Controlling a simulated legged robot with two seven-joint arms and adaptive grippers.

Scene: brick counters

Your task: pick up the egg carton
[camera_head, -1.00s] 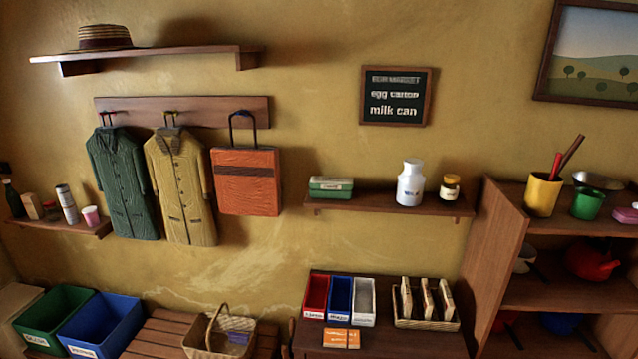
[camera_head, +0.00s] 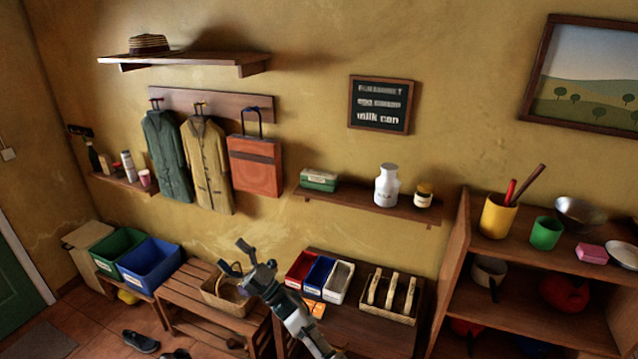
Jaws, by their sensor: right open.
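The egg carton, a green box with a pale label (camera_head: 319,181), lies at the left end of the wooden wall shelf (camera_head: 362,202). My right gripper (camera_head: 236,256) reaches up from the bottom of the picture, its fingers spread and empty. In the picture it is below and left of the carton, clearly apart from it, and it covers part of the wicker basket (camera_head: 214,295). My left gripper is not in view.
Red, blue and white bins (camera_head: 338,284) stand on the counter below.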

